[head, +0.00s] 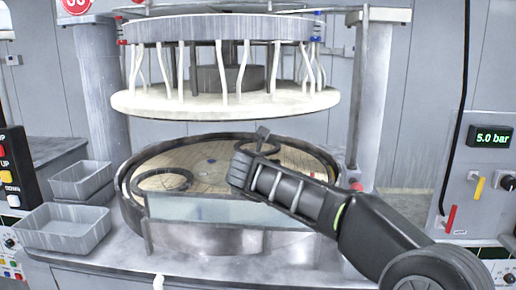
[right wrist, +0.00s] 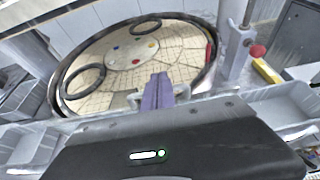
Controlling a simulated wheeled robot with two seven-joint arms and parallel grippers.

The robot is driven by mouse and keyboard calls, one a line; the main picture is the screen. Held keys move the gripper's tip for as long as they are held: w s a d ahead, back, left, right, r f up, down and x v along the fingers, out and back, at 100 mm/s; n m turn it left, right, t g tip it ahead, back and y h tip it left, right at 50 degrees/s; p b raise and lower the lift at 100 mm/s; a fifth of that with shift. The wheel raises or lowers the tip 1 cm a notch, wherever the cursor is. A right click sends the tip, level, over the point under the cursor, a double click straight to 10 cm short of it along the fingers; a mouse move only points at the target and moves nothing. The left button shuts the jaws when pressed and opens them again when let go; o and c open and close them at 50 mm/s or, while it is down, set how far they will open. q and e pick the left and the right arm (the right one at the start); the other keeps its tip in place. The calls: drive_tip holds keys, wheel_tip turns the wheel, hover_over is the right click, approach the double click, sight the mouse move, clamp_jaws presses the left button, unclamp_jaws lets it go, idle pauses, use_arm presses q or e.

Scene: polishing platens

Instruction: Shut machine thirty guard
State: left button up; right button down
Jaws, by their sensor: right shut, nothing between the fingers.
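The polishing machine's lower platen (head: 215,160) is a round tan disc in a grey rim, with dark rings lying on it. A pale translucent guard panel (head: 200,209) stands along the front of the bowl. Its right part is hidden behind my right arm. My right gripper (head: 262,135) reaches in from the right, above the platen and over the guard's top edge. It is shut and empty. In the right wrist view its closed fingers (right wrist: 158,88) point towards the platen (right wrist: 185,62). I cannot tell whether it touches the guard. My left gripper is not in view.
The upper platen (head: 225,101) hangs above, with white hoses around it. Two grey trays (head: 65,228) stand on the left. A button box (head: 12,170) is at the far left. A red knob (head: 357,187) and a 5.0 bar display (head: 491,137) are on the right.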

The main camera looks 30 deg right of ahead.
wheel_tip(320, 180, up, 6)
drive_tip(key=shift+s+a+r, duration=0.15)
drive_tip(key=shift+s+a, duration=0.05)
drive_tip(key=shift+a, duration=0.05)
idle(0.5)
